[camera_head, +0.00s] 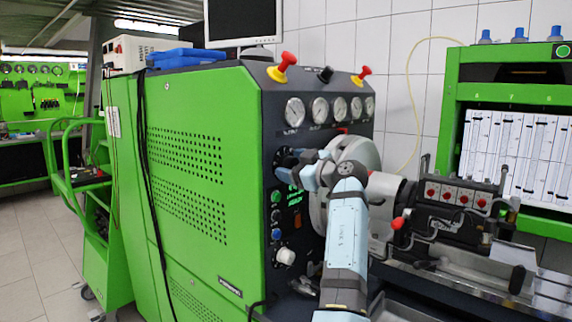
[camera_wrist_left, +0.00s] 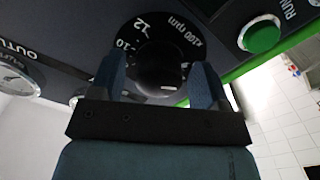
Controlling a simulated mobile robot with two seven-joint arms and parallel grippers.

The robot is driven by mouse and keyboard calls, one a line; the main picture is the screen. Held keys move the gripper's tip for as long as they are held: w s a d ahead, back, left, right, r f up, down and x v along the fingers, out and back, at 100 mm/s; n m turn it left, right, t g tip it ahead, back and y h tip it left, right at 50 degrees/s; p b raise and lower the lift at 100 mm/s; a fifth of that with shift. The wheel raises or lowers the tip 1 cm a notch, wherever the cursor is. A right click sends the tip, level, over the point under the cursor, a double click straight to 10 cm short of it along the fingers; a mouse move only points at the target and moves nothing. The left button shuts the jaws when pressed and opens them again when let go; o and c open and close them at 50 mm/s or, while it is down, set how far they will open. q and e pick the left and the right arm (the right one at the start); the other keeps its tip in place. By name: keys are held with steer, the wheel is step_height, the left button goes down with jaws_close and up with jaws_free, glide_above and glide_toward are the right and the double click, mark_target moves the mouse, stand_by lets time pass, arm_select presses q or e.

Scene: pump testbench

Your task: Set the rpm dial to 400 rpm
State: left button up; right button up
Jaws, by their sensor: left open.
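The rpm dial (camera_wrist_left: 162,48) is a round black knob on a dark scale marked "x100 rpm", with 12 and 10 readable upside down in the left wrist view. I cannot read its pointer or setting. My left gripper (camera_wrist_left: 159,72) is open, with one blue finger on each side of the knob. I cannot tell whether the fingers touch it. In the head view the left gripper (camera_head: 303,170) is at the dark front panel below the gauges, and it hides part of the dial (camera_head: 284,157). My right gripper is not in view.
A green RUN button (camera_wrist_left: 262,35) sits beside the dial. Several gauges (camera_head: 320,109) and red mushroom knobs (camera_head: 283,67) are above it. A large grey disc (camera_head: 356,152) stands right behind my arm, with the pump assembly (camera_head: 458,192) further right.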

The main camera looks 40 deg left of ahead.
arm_select(q)
steer(key=shift+a, duration=0.1)
stand_by(0.3)
steer(key=shift+r, duration=0.1)
steer(key=c, duration=0.9)
steer(key=shift+o, duration=0.2)
